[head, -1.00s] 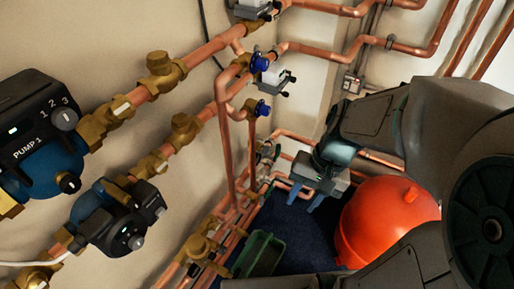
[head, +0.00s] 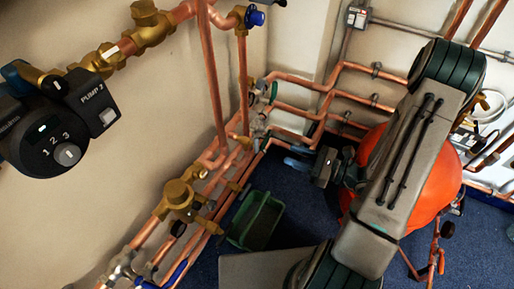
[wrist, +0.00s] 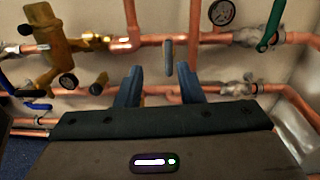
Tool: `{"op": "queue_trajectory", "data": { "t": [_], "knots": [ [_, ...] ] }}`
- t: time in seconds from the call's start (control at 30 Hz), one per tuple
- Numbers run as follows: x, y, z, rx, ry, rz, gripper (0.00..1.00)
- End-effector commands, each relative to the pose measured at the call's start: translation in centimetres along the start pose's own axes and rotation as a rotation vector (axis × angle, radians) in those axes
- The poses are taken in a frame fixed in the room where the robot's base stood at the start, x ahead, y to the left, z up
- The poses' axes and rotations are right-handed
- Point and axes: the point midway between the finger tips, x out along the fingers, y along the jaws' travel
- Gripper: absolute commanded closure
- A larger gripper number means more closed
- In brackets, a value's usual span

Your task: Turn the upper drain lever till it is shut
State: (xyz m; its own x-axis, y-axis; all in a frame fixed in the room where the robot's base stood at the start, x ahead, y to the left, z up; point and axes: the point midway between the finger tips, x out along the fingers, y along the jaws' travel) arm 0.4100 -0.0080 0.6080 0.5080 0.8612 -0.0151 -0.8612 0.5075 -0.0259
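In the wrist view, a green lever (wrist: 271,27) stands steeply across a silver valve (wrist: 246,38) on the upper copper pipe. It also shows in the head view (head: 273,91). A second silver valve (wrist: 240,88) sits on the pipe below. A grey handle (wrist: 168,57) hangs upright beyond the gap between my fingers. I cannot tell for certain which of these is the upper drain lever. My gripper (wrist: 158,82) is open and empty, its two blue fingers apart, below the upper pipe. In the head view my gripper (head: 298,157) is right of the valves, apart from them.
A green tray (head: 255,222) stands on the blue floor below the pipes. A red tank (head: 440,195) is behind my arm. Copper pipes run close around my gripper.

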Motion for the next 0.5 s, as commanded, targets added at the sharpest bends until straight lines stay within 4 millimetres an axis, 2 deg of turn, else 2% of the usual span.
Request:
{"op": "queue_trajectory", "data": {
  "t": [0.07,0.23,0.37,0.5],
  "knots": [
    [-0.3,-0.4,-1.1,0.020,-0.011,-0.037,0.66],
    [0.8,-0.8,-1.3,0.027,-0.017,-0.053,0.66],
    [3.0,-0.8,-1.3,0.027,-0.017,-0.049,0.66],
    [6.1,-0.9,-1.2,0.025,-0.017,-0.047,0.66]
  ]
}}
